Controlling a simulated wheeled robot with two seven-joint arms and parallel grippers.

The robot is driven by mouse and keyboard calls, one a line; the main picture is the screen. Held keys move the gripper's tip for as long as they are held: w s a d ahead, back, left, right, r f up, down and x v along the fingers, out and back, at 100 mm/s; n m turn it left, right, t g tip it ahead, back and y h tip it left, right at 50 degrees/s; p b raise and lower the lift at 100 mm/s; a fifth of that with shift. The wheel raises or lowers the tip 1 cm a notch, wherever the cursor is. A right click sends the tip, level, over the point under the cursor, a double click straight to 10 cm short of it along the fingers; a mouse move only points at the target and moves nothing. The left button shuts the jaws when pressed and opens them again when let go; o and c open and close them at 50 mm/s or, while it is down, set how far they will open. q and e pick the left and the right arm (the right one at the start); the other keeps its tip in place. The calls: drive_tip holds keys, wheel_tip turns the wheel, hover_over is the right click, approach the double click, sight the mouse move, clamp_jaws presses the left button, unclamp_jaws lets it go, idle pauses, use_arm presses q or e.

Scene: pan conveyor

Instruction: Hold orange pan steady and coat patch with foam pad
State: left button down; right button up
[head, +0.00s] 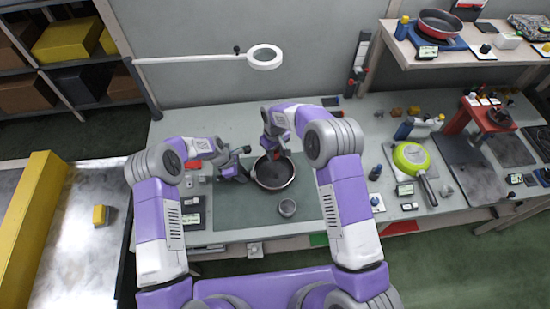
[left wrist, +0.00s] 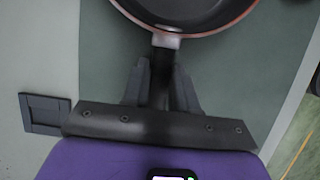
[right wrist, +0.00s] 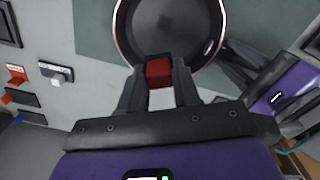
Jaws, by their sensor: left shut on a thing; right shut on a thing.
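The orange pan (head: 272,184) is a dark pan with a thin orange-copper rim, sitting on the green mat (head: 310,205). My left gripper (head: 243,170) is shut on its handle from the left; the pan's handle (left wrist: 162,62) shows between the fingers in the left wrist view. My right gripper (head: 277,147) is over the pan's far side, shut on a red block, the foam pad (right wrist: 158,72). The pad overlaps the pan's rim and inside in the right wrist view; I cannot tell whether it touches the pan. No distinct coat patch can be made out.
A green pan (head: 410,157) lies further right. A ring lamp (head: 264,57) hangs behind.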

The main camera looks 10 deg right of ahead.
use_arm(q)
drive_tip(key=c, duration=0.8)
unclamp_jaws()
drive_tip(key=v, duration=1.2)
